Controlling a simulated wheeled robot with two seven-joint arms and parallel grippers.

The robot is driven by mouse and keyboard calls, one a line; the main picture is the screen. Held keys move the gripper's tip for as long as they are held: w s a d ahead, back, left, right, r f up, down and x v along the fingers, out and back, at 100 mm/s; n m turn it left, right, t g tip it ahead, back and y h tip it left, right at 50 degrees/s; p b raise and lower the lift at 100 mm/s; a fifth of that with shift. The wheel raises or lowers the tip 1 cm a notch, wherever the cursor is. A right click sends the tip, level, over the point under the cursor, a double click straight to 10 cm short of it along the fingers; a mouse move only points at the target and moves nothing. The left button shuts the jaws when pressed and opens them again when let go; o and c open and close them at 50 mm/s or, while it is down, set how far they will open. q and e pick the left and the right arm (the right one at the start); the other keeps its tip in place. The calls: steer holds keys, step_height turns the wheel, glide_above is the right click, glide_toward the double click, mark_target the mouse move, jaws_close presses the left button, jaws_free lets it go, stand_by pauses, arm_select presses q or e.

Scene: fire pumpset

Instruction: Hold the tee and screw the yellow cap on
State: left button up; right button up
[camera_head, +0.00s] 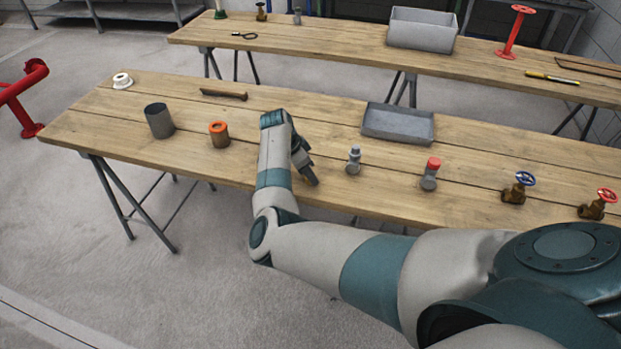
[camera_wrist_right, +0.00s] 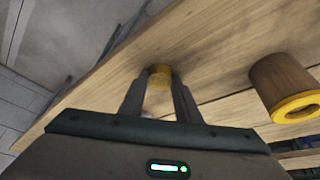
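My right gripper (camera_head: 309,178) is low over the near table's front edge, left of the grey fittings. A small yellow cap (camera_wrist_right: 160,74) fills the gap between its fingertips in the right wrist view, and the fingers look shut on it. I cannot tell whether the cap still touches the table. A small grey fitting (camera_head: 354,160), which looks like the tee, stands upright on the table to the right of the gripper. Another grey fitting with a red cap (camera_head: 430,175) stands further right. My left gripper is not in view.
An orange-topped cylinder (camera_head: 218,134) and a grey cup (camera_head: 159,120) stand left of my arm. A grey tray (camera_head: 398,123) lies behind the fittings. Two valves, one blue-wheeled (camera_head: 518,188) and one red-wheeled (camera_head: 599,204), stand at the right. A second table is behind.

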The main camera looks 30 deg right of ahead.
steer(key=shift+r, duration=0.1)
steer(key=shift+r+b, duration=0.35)
steer(key=shift+r, duration=0.2)
step_height(320, 180, up, 2)
steer(key=shift+w+r+b, duration=0.1)
steer(key=shift+b, duration=0.4)
steer(key=s+d+r+b, duration=0.2)
steer(key=s+d+r, duration=0.4)
steer(key=s, duration=0.3)
steer(key=shift+s+d+r+b, duration=0.3)
steer(key=shift+s+r, duration=0.1)
steer(key=shift+r, duration=0.35)
